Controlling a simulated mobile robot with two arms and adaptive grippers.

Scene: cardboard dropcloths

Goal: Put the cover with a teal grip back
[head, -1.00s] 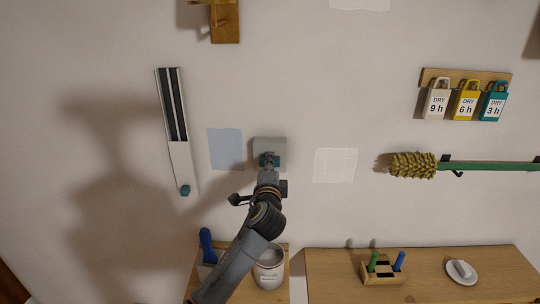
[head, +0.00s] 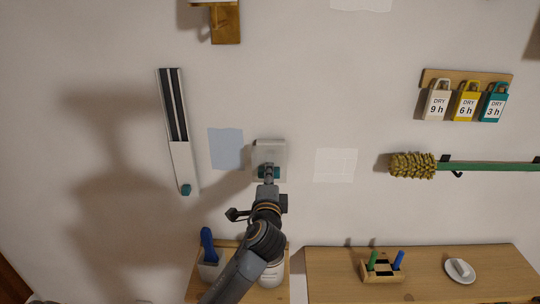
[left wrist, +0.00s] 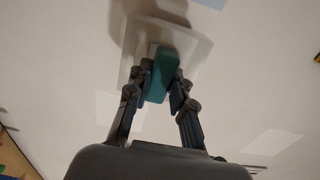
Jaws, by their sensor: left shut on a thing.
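The cover (head: 271,148) is a pale grey, roughly square plate with a teal grip (head: 275,172). It is in front of the wall near the middle of the head view. My left gripper (head: 268,173) is shut on the teal grip, and the arm reaches up from below. In the left wrist view the cover (left wrist: 198,50) stands behind the teal grip (left wrist: 160,76), between the fingers of my left gripper (left wrist: 161,92). A shadow lies on the wall beside the cover; I cannot tell whether the cover touches the wall. My right gripper is not in view.
A pale blue patch (head: 226,149) is left of the cover and a white patch (head: 335,165) right. Further left is a dark-slotted rail (head: 172,105) with a white lower panel (head: 182,165). A yellow brush (head: 413,166) hangs right. Shelves (head: 330,285) line the bottom.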

